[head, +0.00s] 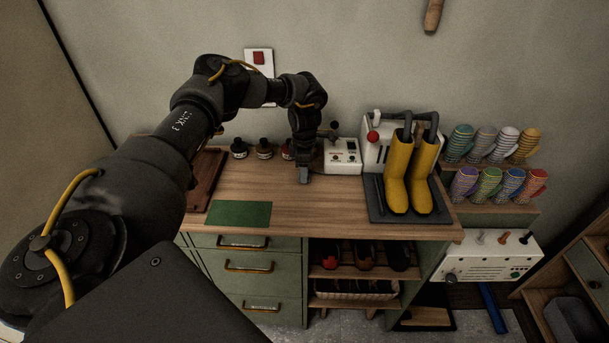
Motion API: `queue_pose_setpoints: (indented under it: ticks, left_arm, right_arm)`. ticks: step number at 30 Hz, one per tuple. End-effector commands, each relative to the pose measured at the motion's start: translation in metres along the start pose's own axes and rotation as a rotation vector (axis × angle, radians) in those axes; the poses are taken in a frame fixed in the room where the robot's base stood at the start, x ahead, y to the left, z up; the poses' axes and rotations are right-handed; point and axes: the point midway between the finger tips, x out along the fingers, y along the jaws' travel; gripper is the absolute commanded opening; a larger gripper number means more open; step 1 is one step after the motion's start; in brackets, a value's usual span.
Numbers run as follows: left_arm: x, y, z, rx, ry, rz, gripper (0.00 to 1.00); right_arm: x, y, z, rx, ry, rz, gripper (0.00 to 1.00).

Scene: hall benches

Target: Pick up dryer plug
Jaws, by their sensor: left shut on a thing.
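My left gripper (304,177) points down at the bench top, left of a small white control box (341,168). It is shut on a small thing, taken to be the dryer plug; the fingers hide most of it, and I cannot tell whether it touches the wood. The white boot dryer (375,154) with a red knob stands to the right, with a pair of yellow boots (397,185) upright on its dark tray (376,208). My right gripper is not in view.
The wooden bench (290,208) has a green mat (240,214) at front left and several small dark bottles (239,149) at the back. A red switch (259,58) is on the wall. Bare wood lies right of the mat.

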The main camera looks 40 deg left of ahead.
Motion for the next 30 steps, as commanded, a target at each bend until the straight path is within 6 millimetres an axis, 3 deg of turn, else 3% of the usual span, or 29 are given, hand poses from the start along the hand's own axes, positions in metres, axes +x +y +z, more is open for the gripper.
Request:
queue_pose_setpoints:
  ticks: [11,18,26,30]
  left_arm:
    - [-0.003,0.000,0.000,0.000,-0.001,0.001,0.19]
    - [-0.031,0.001,0.001,0.001,-0.006,0.004,0.19]
    - [-0.091,-0.049,-0.014,0.006,-0.006,0.005,0.19]
    - [-0.105,-0.076,-0.022,0.006,-0.002,0.004,0.19]
  right_arm:
    - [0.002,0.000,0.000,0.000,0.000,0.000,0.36]
    - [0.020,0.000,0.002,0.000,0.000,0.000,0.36]
    - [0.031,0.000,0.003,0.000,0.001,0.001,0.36]
    - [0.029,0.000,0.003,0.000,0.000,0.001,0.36]
